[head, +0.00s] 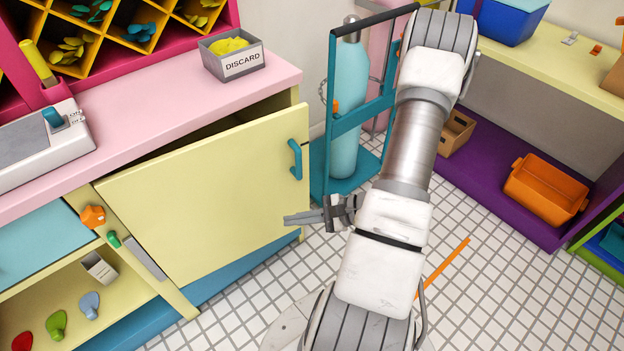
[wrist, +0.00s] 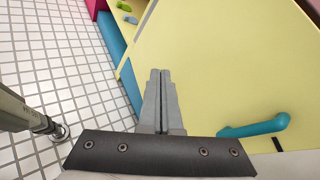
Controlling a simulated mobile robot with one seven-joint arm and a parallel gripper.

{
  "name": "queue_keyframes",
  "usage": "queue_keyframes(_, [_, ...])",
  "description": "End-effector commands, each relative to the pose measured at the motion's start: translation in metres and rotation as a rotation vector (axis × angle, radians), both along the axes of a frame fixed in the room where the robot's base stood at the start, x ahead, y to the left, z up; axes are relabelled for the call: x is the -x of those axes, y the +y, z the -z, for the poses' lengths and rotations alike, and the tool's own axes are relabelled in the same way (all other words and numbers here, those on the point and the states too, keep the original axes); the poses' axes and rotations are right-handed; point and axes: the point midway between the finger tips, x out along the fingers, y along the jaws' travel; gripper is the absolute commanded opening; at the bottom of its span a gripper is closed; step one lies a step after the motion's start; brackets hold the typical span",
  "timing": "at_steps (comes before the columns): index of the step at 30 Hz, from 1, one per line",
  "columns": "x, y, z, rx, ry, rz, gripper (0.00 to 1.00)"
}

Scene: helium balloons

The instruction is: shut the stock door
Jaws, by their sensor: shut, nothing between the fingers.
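The stock door (head: 205,205) is a pale yellow panel under the pink counter, with a teal handle (head: 295,160) near its right edge. It stands ajar, with a dark gap along its top. In the wrist view the door (wrist: 225,65) fills the right side and its handle (wrist: 255,127) lies to the right of the fingers. My gripper (head: 287,220) is in front of the door's lower right part, below the handle. In the wrist view my gripper (wrist: 160,72) is shut with its two fingers together and empty. I cannot tell whether the fingertips touch the door.
A grey discard box (head: 231,58) sits on the pink counter (head: 180,85). A teal gas cylinder (head: 347,110) stands on a cart right of the door. An orange bin (head: 546,190) is on the purple shelf. Tiled floor (head: 500,290) lies clear at the lower right.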

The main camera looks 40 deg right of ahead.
Motion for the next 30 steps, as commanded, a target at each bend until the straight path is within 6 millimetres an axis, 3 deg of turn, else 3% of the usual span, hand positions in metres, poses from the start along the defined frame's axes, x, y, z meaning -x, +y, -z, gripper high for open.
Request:
queue_keyframes(1, [-0.008, -0.013, 0.013, -0.056, 0.029, 0.126, 0.0])
queue_keyframes(6, [-0.029, -0.066, 0.026, -0.254, 0.088, 0.55, 0.0])
queue_keyframes(12, [-0.028, -0.128, 0.037, -0.429, 0.082, 0.92, 0.0])
queue_keyframes(15, [-0.024, -0.145, 0.038, -0.475, 0.071, 1.018, 0.0])
queue_keyframes(22, [-0.031, -0.155, 0.041, -0.499, 0.061, 1.07, 0.0])
queue_keyframes(30, [-0.081, -0.159, 0.058, -0.497, 0.061, 1.065, 0.0])
